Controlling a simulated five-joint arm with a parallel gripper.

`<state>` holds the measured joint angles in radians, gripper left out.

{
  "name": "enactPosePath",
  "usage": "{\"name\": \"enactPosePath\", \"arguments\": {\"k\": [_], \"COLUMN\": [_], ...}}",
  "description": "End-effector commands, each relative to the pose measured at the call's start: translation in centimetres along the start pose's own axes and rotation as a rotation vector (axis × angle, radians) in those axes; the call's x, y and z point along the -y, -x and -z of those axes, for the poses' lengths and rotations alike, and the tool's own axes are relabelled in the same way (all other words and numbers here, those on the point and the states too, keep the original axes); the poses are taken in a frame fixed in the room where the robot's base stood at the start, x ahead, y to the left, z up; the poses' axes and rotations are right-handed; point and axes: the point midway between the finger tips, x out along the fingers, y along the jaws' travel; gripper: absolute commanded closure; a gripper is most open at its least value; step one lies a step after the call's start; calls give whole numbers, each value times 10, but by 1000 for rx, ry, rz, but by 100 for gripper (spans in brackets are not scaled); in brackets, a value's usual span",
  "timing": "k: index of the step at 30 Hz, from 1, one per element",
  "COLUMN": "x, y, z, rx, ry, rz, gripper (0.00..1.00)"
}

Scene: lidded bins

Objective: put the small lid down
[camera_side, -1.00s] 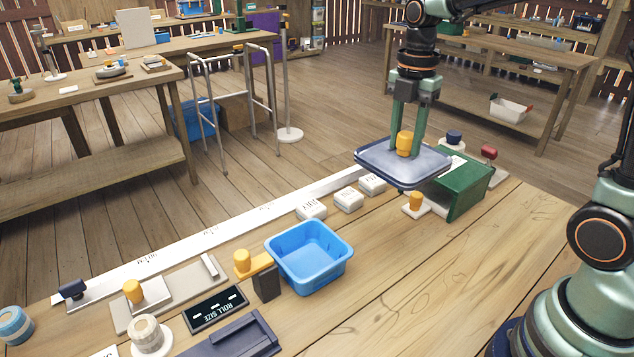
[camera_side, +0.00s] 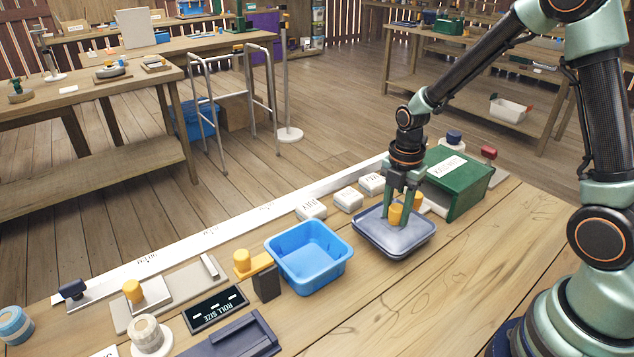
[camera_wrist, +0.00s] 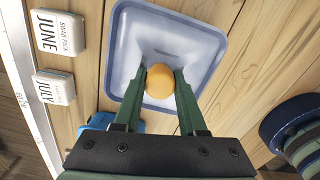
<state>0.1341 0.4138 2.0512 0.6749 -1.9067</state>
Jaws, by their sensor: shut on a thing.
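The small lid (camera_side: 399,240) is a grey-blue rounded square with a raised rim and a yellow knob (camera_side: 395,214). In the side view it is low at the bench top, between the blue bin and the green box; I cannot tell whether it touches the wood. My gripper (camera_side: 403,215) points down and is shut on the lid's knob. In the wrist view the two green fingers hold the round yellow knob (camera_wrist: 159,82) at the middle of the lid (camera_wrist: 205,40). The open blue bin (camera_side: 309,258) stands just left of the lid, and shows partly in the wrist view (camera_wrist: 138,127).
A green box (camera_side: 467,190) stands behind right of the lid. Several white labelled blocks (camera_side: 348,200) line the back edge by a long white strip (camera_side: 185,246). Bare wood lies front right (camera_side: 480,260).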

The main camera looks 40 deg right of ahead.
Motion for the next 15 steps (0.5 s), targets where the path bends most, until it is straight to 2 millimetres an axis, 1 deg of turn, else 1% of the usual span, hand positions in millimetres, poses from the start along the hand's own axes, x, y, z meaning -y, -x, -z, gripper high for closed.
{"name": "enactPosePath", "arguments": {"k": [1, 3, 6, 9, 15], "x": [1, 1, 1, 0, 0], "y": [-8, -18, -28, -31, -30], "z": [0, 0, 0, 0, 0], "rx": [-2, -2, -1, 0, 0], "ry": [0, 0, 0, 0, 0], "rz": [5, 6, 4, 1, 1], "gripper": [100, 100, 100, 100, 100]}}
